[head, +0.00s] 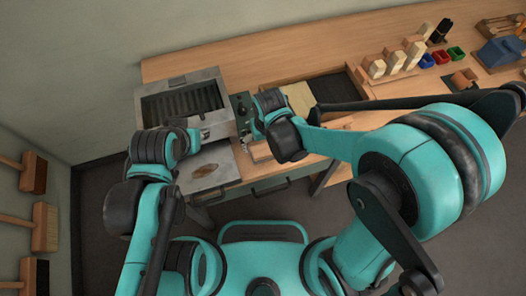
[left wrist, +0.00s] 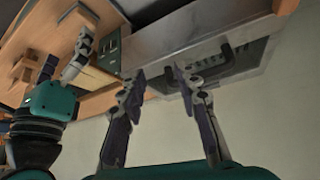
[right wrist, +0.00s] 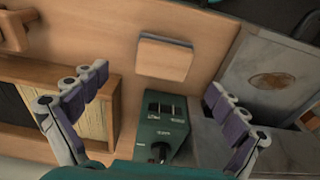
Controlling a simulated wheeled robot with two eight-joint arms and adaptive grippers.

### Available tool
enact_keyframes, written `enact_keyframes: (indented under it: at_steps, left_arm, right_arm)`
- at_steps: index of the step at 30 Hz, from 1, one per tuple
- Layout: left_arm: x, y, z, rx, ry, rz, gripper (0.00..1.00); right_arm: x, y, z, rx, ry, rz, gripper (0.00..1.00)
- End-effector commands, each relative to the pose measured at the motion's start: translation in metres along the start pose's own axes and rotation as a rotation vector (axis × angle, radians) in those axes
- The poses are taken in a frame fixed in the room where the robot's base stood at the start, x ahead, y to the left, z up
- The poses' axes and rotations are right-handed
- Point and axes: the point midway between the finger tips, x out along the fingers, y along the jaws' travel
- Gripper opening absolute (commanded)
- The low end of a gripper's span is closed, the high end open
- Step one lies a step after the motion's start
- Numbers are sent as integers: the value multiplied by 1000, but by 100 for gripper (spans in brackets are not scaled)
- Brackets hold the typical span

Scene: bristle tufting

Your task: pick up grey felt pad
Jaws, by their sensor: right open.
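I cannot pick out a plainly grey felt pad. The nearest match in the right wrist view is a small block (right wrist: 164,57) with a pale wooden top and a grey layer along its edge, lying on the wooden bench. My right gripper (right wrist: 158,82) is open and empty, its fingers apart on either side of the line to this block. In the head view the right gripper (head: 257,128) hangs over the bench front and partly hides that spot. My left gripper (left wrist: 160,72) is open and empty, near the metal machine's dark handle (left wrist: 228,60).
A metal machine (head: 205,76) with a dark slotted opening stands on the bench at left. A green switch box (right wrist: 165,128) is close to the right gripper. A metal plate (head: 226,181) with a brown oval lies in front. Wooden brushes (head: 394,60) and coloured bins (head: 441,58) stand farther right.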

Motion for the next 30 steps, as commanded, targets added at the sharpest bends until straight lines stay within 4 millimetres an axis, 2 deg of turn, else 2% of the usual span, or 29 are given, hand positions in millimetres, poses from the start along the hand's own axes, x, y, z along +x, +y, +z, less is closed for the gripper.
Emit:
enact_keyframes:
  at_steps: [1,5,13,20,21,23,27,30]
  left_arm:
    - [4,0,3,0,0,0,32]
    - [9,0,7,0,0,0,32]
    - [28,0,20,0,0,0,32]
    - [27,0,19,0,0,0,32]
    - [27,0,19,0,0,0,32]
    - [27,0,19,0,0,0,32]
    - [27,0,19,0,0,0,32]
    - [27,0,19,0,0,0,32]
  right_arm:
    - [9,0,0,0,1,0,97]
    - [19,-1,0,0,1,0,97]
    - [59,-4,1,0,2,0,97]
    - [60,-4,0,1,2,0,97]
    - [60,-4,0,1,2,0,95]
    - [60,-4,0,1,2,0,79]
    - [60,-4,0,1,3,0,42]
    - [60,-4,0,1,3,0,42]
